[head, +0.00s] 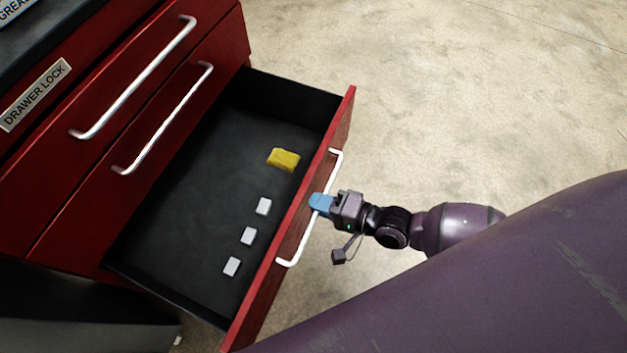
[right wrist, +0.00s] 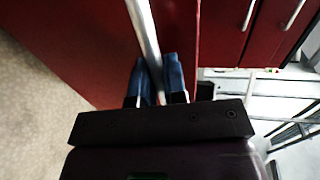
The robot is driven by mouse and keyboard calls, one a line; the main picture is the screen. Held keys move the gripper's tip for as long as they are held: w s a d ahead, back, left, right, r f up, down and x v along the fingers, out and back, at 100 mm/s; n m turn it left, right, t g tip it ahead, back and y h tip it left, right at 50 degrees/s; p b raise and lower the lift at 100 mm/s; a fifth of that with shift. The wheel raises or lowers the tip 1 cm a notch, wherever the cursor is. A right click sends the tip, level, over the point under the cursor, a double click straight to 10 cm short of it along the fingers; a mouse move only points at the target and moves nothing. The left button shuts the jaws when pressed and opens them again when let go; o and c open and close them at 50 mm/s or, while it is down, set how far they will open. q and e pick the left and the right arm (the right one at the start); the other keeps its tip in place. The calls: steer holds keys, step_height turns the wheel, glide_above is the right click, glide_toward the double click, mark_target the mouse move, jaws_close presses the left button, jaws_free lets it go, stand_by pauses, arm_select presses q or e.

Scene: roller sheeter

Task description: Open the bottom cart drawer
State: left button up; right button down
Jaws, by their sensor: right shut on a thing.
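The bottom drawer (head: 195,205) of the red cart (head: 130,120) is pulled far out in the head view, and its dark inside shows. Its white bar handle (head: 290,262) runs along the red front panel. My right gripper (head: 321,204), with blue fingertips, is shut on this handle near its middle. The right wrist view shows the handle (right wrist: 141,25) between the blue fingers (right wrist: 158,85), against the red drawer front (right wrist: 90,45). My left gripper is not in view.
Inside the drawer lie a yellow block (head: 283,159) and three small white blocks (head: 248,236). Two closed drawers with white handles (head: 165,115) are above it. A "DRAWER LOCK" label (head: 36,95) is at left. Bare concrete floor (head: 450,90) lies beyond the drawer.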

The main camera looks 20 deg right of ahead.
steer(key=shift+s+d, duration=0.15)
steer(key=shift+s, duration=0.1)
steer(key=c, duration=1.2)
jaws_free()
arm_select(q)
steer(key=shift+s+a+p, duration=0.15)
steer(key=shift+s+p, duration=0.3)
steer(key=shift+p, duration=0.25)
arm_select(e)
steer(key=v, duration=1)
steer(key=shift+s+d, duration=0.25)
steer(key=shift+d, duration=0.05)
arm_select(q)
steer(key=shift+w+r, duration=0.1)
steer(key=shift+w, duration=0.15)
arm_select(e)
steer(key=shift+r, duration=0.1)
